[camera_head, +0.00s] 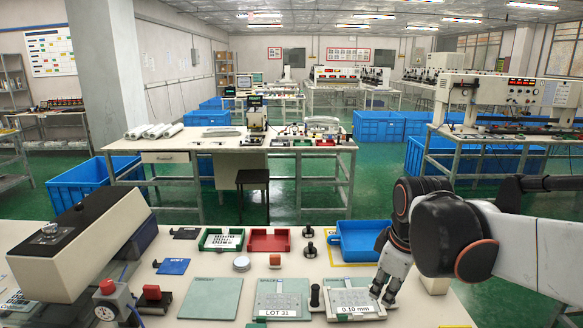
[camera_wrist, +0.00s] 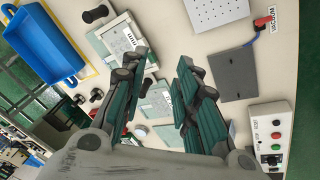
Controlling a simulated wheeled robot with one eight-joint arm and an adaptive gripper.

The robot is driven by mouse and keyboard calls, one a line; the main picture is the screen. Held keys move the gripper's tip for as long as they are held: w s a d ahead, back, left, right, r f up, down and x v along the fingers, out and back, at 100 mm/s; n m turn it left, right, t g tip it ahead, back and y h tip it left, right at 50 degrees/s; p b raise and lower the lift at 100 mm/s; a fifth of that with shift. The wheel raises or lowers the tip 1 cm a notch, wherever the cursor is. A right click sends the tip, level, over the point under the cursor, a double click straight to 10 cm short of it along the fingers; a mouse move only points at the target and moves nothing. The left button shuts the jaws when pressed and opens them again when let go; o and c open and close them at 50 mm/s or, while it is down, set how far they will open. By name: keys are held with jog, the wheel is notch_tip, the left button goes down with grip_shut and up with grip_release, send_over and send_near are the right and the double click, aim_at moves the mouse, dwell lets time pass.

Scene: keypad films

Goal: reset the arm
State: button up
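My gripper (camera_head: 385,291) hangs at the right of the worktable in the head view, over or just beside the fixture labelled "0.10 mm" (camera_head: 350,297). In the wrist view my gripper (camera_wrist: 163,62) is open, its two dark green fingers well apart. Nothing is held between them; the tabletop and the plates show in the gap. The head view does not show clearly whether a fingertip touches the fixture. My arm reaches in from the right edge.
A plate labelled "LOT 31" (camera_head: 280,298) and a plain green plate (camera_head: 211,299) lie left of the fixture. A blue tray (camera_head: 358,238), a red tray (camera_head: 268,240) and a green-rimmed tray (camera_head: 221,239) stand behind. A control box (camera_wrist: 271,134) shows in the wrist view.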

jog(key=s+m+t, duration=0.3)
jog(key=s+m, duration=0.7)
jog(key=s, duration=0.4)
jog(key=shift+f+t, duration=0.35)
jog(key=shift+t, duration=0.05)
